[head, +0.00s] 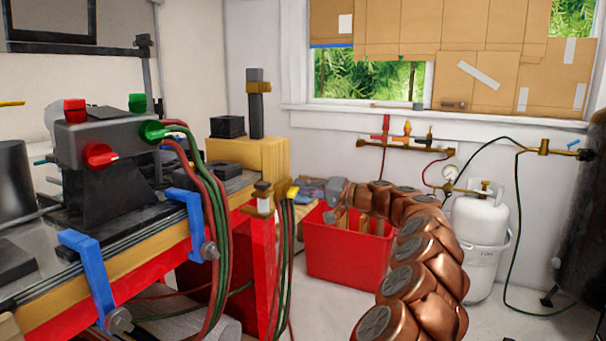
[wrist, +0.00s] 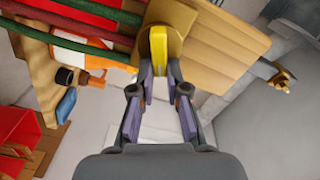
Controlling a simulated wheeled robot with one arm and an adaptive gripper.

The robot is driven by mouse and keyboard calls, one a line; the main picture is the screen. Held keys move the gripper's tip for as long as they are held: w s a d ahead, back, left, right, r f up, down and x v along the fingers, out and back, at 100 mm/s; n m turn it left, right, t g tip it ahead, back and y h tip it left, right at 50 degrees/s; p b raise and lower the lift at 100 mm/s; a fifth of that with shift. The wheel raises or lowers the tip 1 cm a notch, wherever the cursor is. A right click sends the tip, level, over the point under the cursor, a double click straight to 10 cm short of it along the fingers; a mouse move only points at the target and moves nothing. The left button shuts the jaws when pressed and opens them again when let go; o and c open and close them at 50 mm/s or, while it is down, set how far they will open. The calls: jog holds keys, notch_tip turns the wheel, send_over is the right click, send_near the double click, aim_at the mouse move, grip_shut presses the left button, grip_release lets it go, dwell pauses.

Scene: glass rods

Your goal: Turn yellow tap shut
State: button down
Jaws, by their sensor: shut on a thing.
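The yellow tap (wrist: 158,48) shows in the wrist view as a bright yellow handle on a tan metal body, at the end of red and green hoses. Its handle points down the picture, in between my fingers. My gripper (wrist: 161,76) is shut on this handle, one purple-padded finger on each side. In the head view the yellow tap (head: 292,191) is small, at the top of hanging hoses beside the red post. My gripper (head: 335,192) reaches it from the right at the end of my copper arm; its fingertips are too small to make out there.
A workbench with blue clamps (head: 88,270) and a burner with a red knob (head: 101,155) stands at the left. A red bin (head: 335,262) is behind my arm. A white gas cylinder (head: 480,222) stands at the right. Hoses (head: 215,225) hang near the tap.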

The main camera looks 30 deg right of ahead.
jog(key=shift+d+f+m+p, duration=0.1)
jog(key=shift+f+m+p, duration=0.05)
jog(key=shift+m+p, duration=1.05)
jog(key=shift+f+m+p, duration=0.15)
jog(key=shift+m+p, duration=1.05)
jog(key=shift+f, duration=0.15)
jog(key=c, duration=1.2)
grip_release()
jog(key=shift+o, duration=0.2)
jog(key=v, duration=1.2)
